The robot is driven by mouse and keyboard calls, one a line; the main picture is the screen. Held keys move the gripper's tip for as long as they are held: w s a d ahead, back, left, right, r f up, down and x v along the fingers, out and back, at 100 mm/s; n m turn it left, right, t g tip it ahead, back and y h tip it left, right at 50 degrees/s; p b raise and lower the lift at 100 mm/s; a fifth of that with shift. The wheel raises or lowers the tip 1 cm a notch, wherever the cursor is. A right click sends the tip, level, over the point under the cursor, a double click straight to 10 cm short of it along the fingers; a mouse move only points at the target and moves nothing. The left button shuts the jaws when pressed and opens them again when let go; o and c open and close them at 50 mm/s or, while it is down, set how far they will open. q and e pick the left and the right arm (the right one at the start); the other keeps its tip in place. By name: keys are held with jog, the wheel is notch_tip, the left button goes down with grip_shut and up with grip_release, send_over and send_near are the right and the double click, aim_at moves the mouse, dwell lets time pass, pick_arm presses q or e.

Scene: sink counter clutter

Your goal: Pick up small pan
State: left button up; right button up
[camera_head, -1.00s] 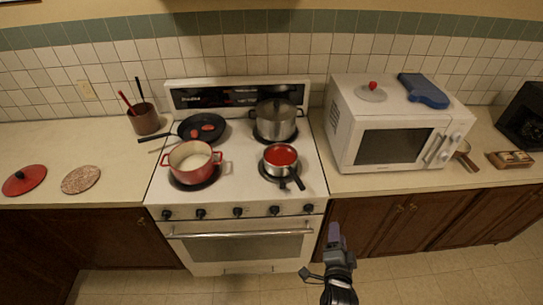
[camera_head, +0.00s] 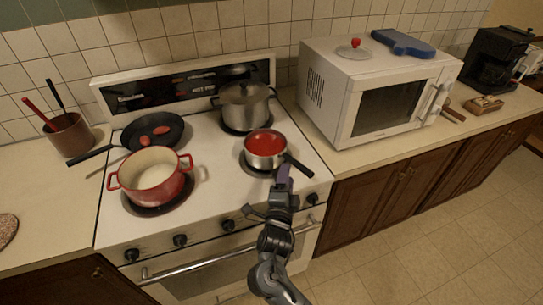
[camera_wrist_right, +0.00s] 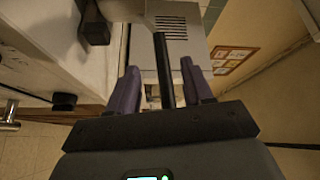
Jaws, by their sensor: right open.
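The small pan (camera_head: 262,160) is a steel saucepan with a red inside on the front right burner. Its dark handle (camera_head: 299,166) points toward the front right. My right gripper (camera_head: 283,178) is open at the stove's front edge, close beside and below the handle, with its fingers seen nearly edge-on. In the right wrist view, the purple fingers (camera_wrist_right: 160,88) stand apart with a dark rod between them. I cannot tell whether that rod is the pan's handle. My left gripper is not in view.
A red pot (camera_head: 153,190) is on the front left burner, a black frying pan (camera_head: 165,118) behind it, and a large steel pot (camera_head: 244,112) behind the small pan. The microwave (camera_head: 330,105) stands to the right. Stove knobs (camera_head: 228,225) line the front.

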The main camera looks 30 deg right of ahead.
aim_at(291, 157)
jog(key=shift+x, duration=1.15)
jog(key=x, duration=0.4)
jog(key=shift+d+r+p, duration=0.2)
jog(key=shift+p, duration=0.1)
jog(key=shift+w+d, duration=0.3)
jog(key=shift+c, duration=0.5)
grip_shut()
